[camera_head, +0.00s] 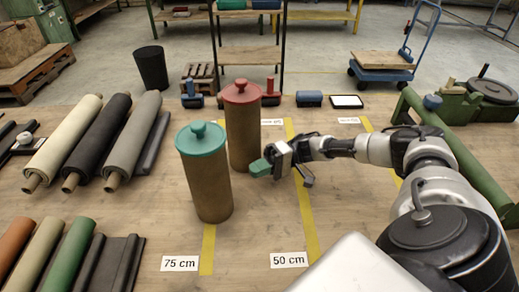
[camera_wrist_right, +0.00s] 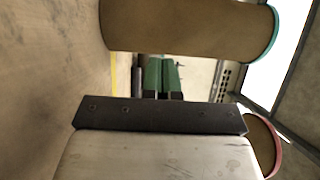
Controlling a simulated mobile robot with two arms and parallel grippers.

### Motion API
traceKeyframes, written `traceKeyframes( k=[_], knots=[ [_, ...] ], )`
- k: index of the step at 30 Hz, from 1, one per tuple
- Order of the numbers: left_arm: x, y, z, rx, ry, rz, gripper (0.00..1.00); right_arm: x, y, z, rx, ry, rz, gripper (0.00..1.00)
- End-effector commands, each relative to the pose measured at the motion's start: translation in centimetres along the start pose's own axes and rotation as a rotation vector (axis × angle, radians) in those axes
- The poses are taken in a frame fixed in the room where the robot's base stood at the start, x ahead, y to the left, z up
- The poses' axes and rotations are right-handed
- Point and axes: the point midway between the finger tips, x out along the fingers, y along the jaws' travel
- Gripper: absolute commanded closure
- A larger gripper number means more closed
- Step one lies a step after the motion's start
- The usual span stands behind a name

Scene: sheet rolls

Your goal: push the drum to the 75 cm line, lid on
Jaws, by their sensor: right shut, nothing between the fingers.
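A brown drum with a teal lid on (camera_head: 208,180) stands upright on the table, its base over the far end of the visible part of the yellow 75 cm line (camera_head: 207,252). It also shows along the top of the right wrist view (camera_wrist_right: 185,25). A second brown drum with a red lid (camera_head: 243,130) stands behind it, and partly shows at the lower right of the wrist view (camera_wrist_right: 262,140). My right gripper (camera_head: 260,167) has green fingers, shut and empty. It is right of the teal-lidded drum, with a visible gap. My left gripper is not in view.
A yellow 50 cm line (camera_head: 306,215) runs right of my right gripper, with another yellow line further right. Grey and cream rolls (camera_head: 100,140) lie at left, coloured rolls (camera_head: 45,255) at front left. A green rail (camera_head: 455,150) stands at right.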

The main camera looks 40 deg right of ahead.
Motion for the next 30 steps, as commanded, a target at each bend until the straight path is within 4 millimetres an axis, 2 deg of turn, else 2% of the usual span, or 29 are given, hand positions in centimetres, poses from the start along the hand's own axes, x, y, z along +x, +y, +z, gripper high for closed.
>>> traceKeyframes(
  k=[3,9,13,23,26,30],
  knots=[
    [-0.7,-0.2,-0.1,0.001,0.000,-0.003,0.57,2.4,-0.3,0.0,-0.001,-0.002,-0.004,1.00],
    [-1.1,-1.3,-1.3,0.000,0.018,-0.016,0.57,4.8,-0.1,0.0,0.000,-0.001,-0.003,1.00],
    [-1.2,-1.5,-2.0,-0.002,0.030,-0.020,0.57,5.5,-0.1,0.0,-0.001,0.001,-0.003,1.00],
    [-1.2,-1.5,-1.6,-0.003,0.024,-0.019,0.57,5.5,-0.1,0.0,-0.002,0.001,-0.002,1.00],
    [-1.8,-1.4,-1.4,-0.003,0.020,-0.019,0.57,5.8,-0.2,0.3,0.000,0.000,-0.003,1.00],
    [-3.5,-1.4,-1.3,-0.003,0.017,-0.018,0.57,6.8,-0.6,1.3,0.003,-0.002,-0.004,1.00]
  ],
)
